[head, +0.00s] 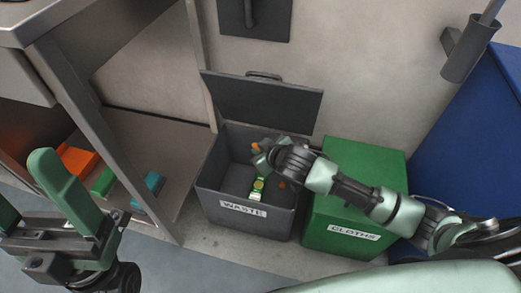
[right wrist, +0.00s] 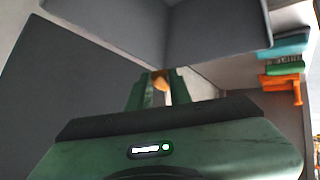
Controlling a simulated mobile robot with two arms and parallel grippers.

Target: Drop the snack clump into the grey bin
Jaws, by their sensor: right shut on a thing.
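The grey bin (head: 213,187), labelled WASTE, stands on the floor with its dark lid (head: 262,100) raised against the wall. My right gripper (head: 260,155) is over the bin's opening, shut on the small orange-brown snack clump (head: 256,147). In the right wrist view the clump (right wrist: 160,80) shows between the fingertips, partly hidden by them. My left gripper (head: 35,200) is at the lower left, fingers apart and empty, away from the bin.
A green bin (head: 316,232) labelled CLOTHS stands right beside the grey one. A green, yellow and white item (head: 257,190) and an orange bit (head: 282,184) show inside the grey bin. A shelf (head: 150,150) with orange, green and teal items is at left; a blue cabinet (head: 475,130) at right.

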